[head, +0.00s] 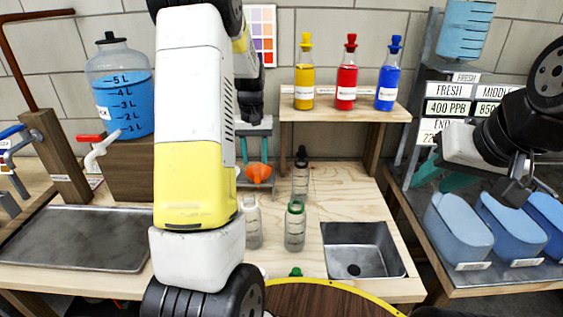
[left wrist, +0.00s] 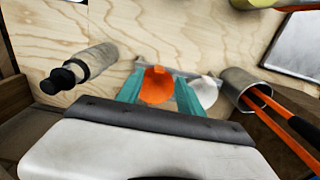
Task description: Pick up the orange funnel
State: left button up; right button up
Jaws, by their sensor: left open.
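The orange funnel (head: 258,173) sits at the back of the wooden bench, just below my left gripper in the head view. My left gripper (head: 254,160) points down with its teal fingers apart. In the left wrist view the orange funnel (left wrist: 157,86) shows between the two open fingers of the left gripper (left wrist: 160,92). I cannot tell whether the fingers touch it. My right gripper (head: 432,178) is at the right, above the blue bins, with its teal fingers apart and nothing between them.
In the left wrist view, a white round object (left wrist: 207,92) lies close right of the funnel. A metal cup (left wrist: 236,80) with orange-handled tools stands further right, and a dark-capped bottle (left wrist: 90,63) at left. Clear bottles (head: 295,228) and a sink (head: 362,250) stand nearer.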

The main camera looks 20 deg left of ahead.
aim_at(257, 183)
pick_arm(q)
jog(key=shift+w+f, duration=0.5)
jog(key=shift+w, duration=0.1)
jog(key=f, duration=0.7)
jog(key=shift+s+f, duration=0.25)
grip_shut()
jog(key=shift+r, duration=0.1)
